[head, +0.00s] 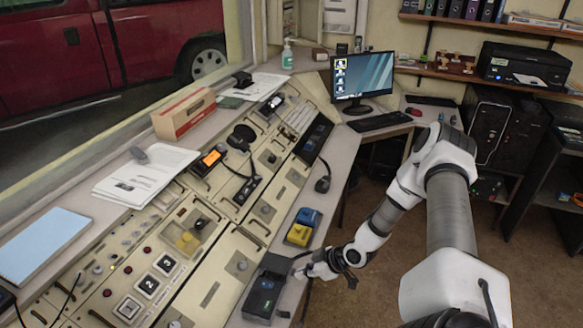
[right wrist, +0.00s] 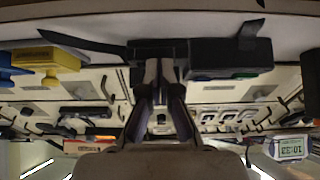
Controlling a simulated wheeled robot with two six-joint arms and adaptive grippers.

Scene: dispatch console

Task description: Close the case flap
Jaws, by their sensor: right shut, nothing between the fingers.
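A small black case (head: 262,297) sits on the near right edge of the console, with a small green mark on it. A dark flap-like part (head: 276,264) rises at its far end; its exact angle is hard to tell. My right gripper (head: 300,270) is shut and empty, just right of that part. In the right wrist view the case (right wrist: 232,56) shows beside the closed fingers (right wrist: 158,68), whose tips are close to a dark part of it. I cannot tell whether they touch. My left gripper is not in view.
A yellow and blue block (head: 303,227) stands on the ledge beyond the case. A handset (head: 323,183) lies farther along the console edge. The monitor (head: 362,76) and keyboard (head: 380,121) are at the back. The floor right of the console is open.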

